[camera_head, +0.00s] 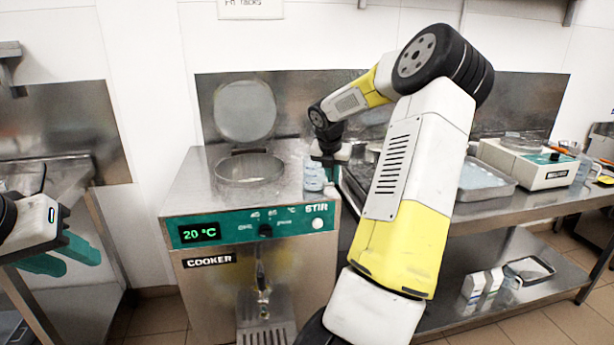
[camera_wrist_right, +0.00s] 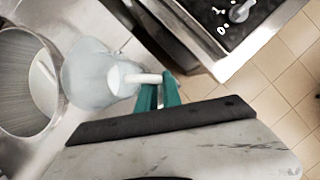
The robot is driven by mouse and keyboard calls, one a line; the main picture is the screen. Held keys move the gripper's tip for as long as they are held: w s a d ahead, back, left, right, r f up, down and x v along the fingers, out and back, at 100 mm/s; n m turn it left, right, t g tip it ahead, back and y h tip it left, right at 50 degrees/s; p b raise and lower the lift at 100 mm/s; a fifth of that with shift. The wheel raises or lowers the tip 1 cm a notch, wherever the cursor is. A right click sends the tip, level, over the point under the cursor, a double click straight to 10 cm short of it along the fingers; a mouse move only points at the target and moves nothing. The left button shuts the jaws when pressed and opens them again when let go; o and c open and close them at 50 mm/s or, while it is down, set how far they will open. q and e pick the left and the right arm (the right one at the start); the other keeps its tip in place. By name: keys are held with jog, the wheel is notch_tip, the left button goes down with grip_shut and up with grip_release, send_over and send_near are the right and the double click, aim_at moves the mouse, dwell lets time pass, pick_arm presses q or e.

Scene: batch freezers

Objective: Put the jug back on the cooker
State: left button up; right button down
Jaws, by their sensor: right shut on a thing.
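The cooker (camera_head: 190,200) is a steel cabinet with a green panel reading 20 °C and a round opening with a raised lid on top. The translucent bluish jug (camera_head: 313,175) is upright at the right end of the cooker top, right of the opening. I cannot tell whether its base touches. In the right wrist view the jug (camera_wrist_right: 88,65) is beside the round opening, and my right gripper (camera_wrist_right: 160,92) is shut on its pale handle. My right gripper is small and partly hidden in the head view (camera_head: 326,160). My left gripper (camera_head: 68,256) is open and empty at far left.
The raised round lid (camera_head: 245,110) stands behind the opening (camera_head: 250,168). A steel bench at right holds a tray (camera_head: 484,182) and a white-and-green machine (camera_head: 535,165). My right arm hides the bench's middle. A steel counter (camera_head: 60,185) is at left.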

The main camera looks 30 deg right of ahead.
jog(key=c, duration=1.5)
grip_release()
jog(key=v, duration=1.2)
jog(key=s+a+r+m, duration=0.2)
jog(key=s+a+m, duration=0.25)
jog(key=a, duration=0.65)
jog(key=s+a+m+t+y, duration=0.1)
jog(key=s+a+m, duration=0.4)
jog(key=s+m, duration=0.2)
jog(key=s+a+m+y, duration=0.2)
jog(key=s+a+m, duration=0.4)
jog(key=m, duration=0.1)
jog(key=s+a+m+t+y, duration=0.1)
jog(key=s+a+m+y, duration=0.1)
jog(key=s+a+m, duration=0.3)
jog(key=shift+s+a+f+m+t, duration=0.15)
jog(key=shift+s+f+m, duration=0.05)
jog(key=shift+s+m, duration=0.5)
jog(key=shift+s+a+f+m+t, duration=0.1)
jog(key=shift+s+f+m+t, duration=0.1)
jog(key=shift+s+m, duration=0.45)
